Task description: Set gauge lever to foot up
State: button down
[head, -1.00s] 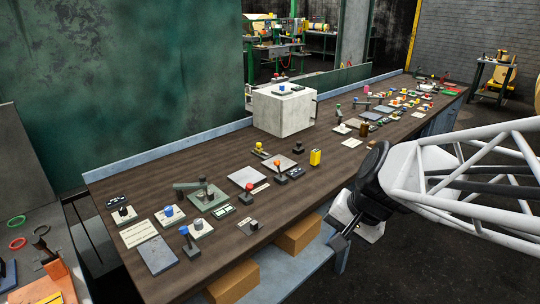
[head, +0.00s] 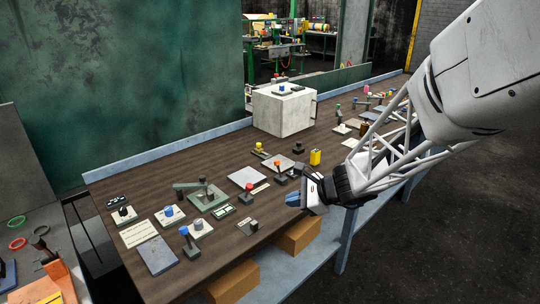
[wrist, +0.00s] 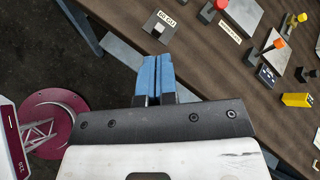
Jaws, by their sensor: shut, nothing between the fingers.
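I cannot tell which control is the gauge lever, as the labels are too small to read. Candidates on the bench are a grey horizontal arm (head: 186,186) on a green base, a blue-knobbed lever (head: 185,237), a red-knobbed lever (head: 249,192) and a small dark lever on a light plate (head: 252,225). My gripper (head: 289,201) is at the bench's front edge, right of these and apart from them. Its blue fingers (wrist: 157,77) are together and empty in the wrist view.
A pale box (head: 284,111) stands at the back of the bench. A yellow block (head: 315,157) stands behind my gripper. Flat plates and several knobs crowd the near bench. Cardboard boxes (head: 300,235) sit on the shelf below. The left rear bench top is clear.

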jog(key=w+f+m+t, duration=0.3)
jog(key=w+f+m, duration=0.3)
jog(key=w, duration=0.4)
jog(key=shift+f+m+y, duration=0.3)
jog(key=shift+f+m, duration=0.05)
jog(key=shift+m, duration=0.25)
jog(key=x, duration=0.9)
jog(key=shift+w+a+f, duration=0.15)
jog(key=shift+w+a, duration=0.1)
jog(key=shift+w+a+r, duration=0.15)
jog(key=shift+w+a, duration=0.1)
jog(key=shift+a, duration=0.2)
jog(key=shift+w+a+r, duration=0.2)
jog(key=shift+w+a, duration=0.05)
jog(key=shift+a, duration=0.2)
jog(key=shift+w+a+r, duration=0.15)
jog(key=shift+w+a, duration=0.1)
jog(key=shift+a, duration=0.15)
jog(key=shift+w+a+r, duration=0.2)
jog(key=shift+a, duration=0.2)
